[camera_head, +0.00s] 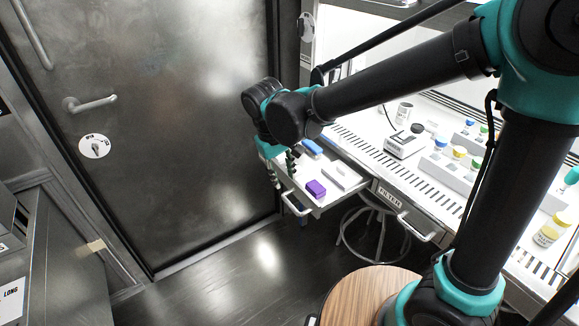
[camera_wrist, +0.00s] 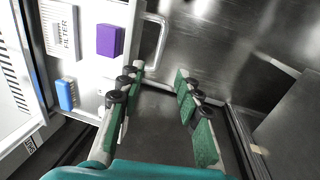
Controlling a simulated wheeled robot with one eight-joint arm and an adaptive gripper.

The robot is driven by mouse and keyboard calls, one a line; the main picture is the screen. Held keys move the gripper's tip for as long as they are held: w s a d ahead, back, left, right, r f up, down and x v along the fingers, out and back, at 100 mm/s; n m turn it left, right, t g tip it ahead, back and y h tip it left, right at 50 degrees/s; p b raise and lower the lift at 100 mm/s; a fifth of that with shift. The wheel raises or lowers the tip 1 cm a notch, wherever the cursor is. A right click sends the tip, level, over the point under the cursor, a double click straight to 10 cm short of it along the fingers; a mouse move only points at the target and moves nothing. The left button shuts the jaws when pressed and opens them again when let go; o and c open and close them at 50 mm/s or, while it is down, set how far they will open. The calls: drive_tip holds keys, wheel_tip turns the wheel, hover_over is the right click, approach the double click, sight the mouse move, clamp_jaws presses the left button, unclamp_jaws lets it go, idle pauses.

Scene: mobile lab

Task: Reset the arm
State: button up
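My arm reaches from the right across the head view, with the gripper (camera_head: 281,172) at its end pointing down beside the open drawer (camera_head: 322,205). In the wrist view my gripper (camera_wrist: 158,77) has its two green-padded fingers spread wide apart. Nothing is between them, only dark floor and door behind. The drawer front handle (camera_wrist: 158,42) lies close to the left finger in that view; I cannot tell whether they touch.
The drawer holds a purple block (camera_head: 316,189), a blue item (camera_head: 312,146) and a white box (camera_head: 342,175). A bench (camera_head: 440,197) with a small device (camera_head: 403,144) and vials is on the right. A stool (camera_head: 375,235) stands below. A metal door (camera_head: 190,120) is behind.

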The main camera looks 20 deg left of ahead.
drive_tip(key=w+d+f+m+y, duration=0.15)
drive_tip(key=w+d, duration=0.25)
drive_tip(key=d, duration=0.7)
drive_tip(key=w+d+f+m, duration=0.1)
drive_tip(key=w+d+m, duration=0.2)
drive_tip(key=d, duration=0.7)
drive_tip(key=s+d+f+m+t, duration=0.1)
drive_tip(key=d+m, duration=0.1)
drive_tip(key=d, duration=0.4)
drive_tip(key=s+d+f+m, duration=0.2)
drive_tip(key=d, duration=0.4)
drive_tip(key=s+d+f+m+t, duration=0.1)
drive_tip(key=s+d+f+m, duration=0.1)
drive_tip(key=d, duration=0.5)
drive_tip(key=shift+s+d+t, duration=0.1)
drive_tip(key=shift+s+t, duration=0.05)
drive_tip(key=shift+t, duration=0.15)
